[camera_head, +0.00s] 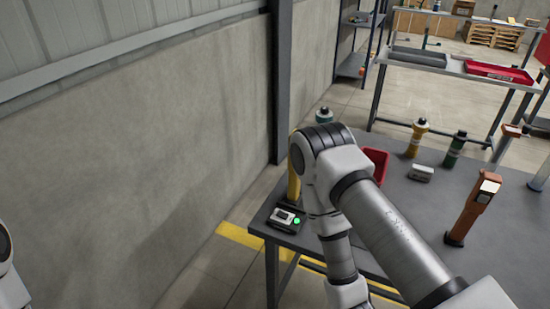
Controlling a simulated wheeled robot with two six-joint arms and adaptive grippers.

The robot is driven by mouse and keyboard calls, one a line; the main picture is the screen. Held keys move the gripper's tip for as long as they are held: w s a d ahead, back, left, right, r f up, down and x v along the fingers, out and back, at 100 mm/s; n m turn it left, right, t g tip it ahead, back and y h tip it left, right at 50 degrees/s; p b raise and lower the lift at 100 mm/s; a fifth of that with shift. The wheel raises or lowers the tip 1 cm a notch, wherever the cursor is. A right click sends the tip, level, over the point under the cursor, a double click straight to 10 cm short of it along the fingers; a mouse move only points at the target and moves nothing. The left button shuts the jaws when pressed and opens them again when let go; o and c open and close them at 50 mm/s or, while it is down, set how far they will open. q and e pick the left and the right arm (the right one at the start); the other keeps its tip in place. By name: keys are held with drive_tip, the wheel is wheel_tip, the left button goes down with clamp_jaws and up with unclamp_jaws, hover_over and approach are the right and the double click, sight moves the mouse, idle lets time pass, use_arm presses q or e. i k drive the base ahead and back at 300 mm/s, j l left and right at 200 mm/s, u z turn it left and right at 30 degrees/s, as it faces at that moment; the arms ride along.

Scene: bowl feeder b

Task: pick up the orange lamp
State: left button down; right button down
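An orange lamp (470,213), tall and blocky with a pale panel near its top, stands upright on the dark grey table (405,205) at the right. Nothing is touching it. My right arm crosses the middle of the view, left of the lamp, and bends down past the table's near edge. Its gripper is below the picture and cannot be seen. Only a small part of my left arm shows at the far left edge, and its gripper is out of view.
A black-and-white device (284,219) with a green light sits at the table's left corner. A red bin (377,160), a yellow bottle (416,138), a dark green bottle (455,149) and a small grey box (421,173) stand behind my arm. A concrete wall (140,160) is left.

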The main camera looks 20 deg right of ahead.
sight(488, 184)
drive_tip(key=z, duration=1.65)
